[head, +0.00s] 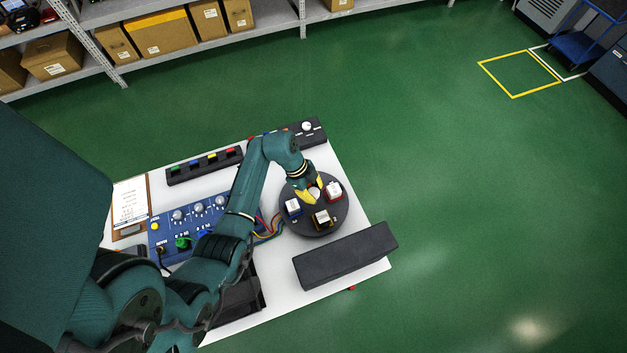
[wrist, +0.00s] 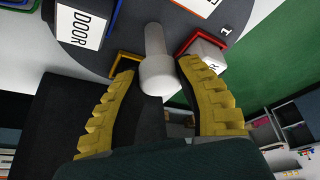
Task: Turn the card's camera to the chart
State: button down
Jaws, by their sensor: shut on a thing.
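A dark round turntable (head: 312,228) stands on the white table, with a pale post (wrist: 156,62) rising from its middle. Around the post stand a blue-framed block (head: 292,208), an orange-framed block (head: 322,219) and a red-framed block (head: 334,190). A blue board with knobs (head: 190,218) lies left of the turntable, joined by coloured wires. I cannot tell which part is the camera or the chart.
A long dark box (head: 345,256) lies at the table's right front edge. A strip of coloured buttons (head: 204,165) and a dark unit with a white knob (head: 308,132) stand at the back. A clipboard (head: 130,205) lies left. My arm crosses the table's middle.

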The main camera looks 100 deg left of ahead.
jog(key=c, duration=0.6)
grip_release()
jog(key=shift+f, duration=0.1)
jog(key=v, duration=1.2)
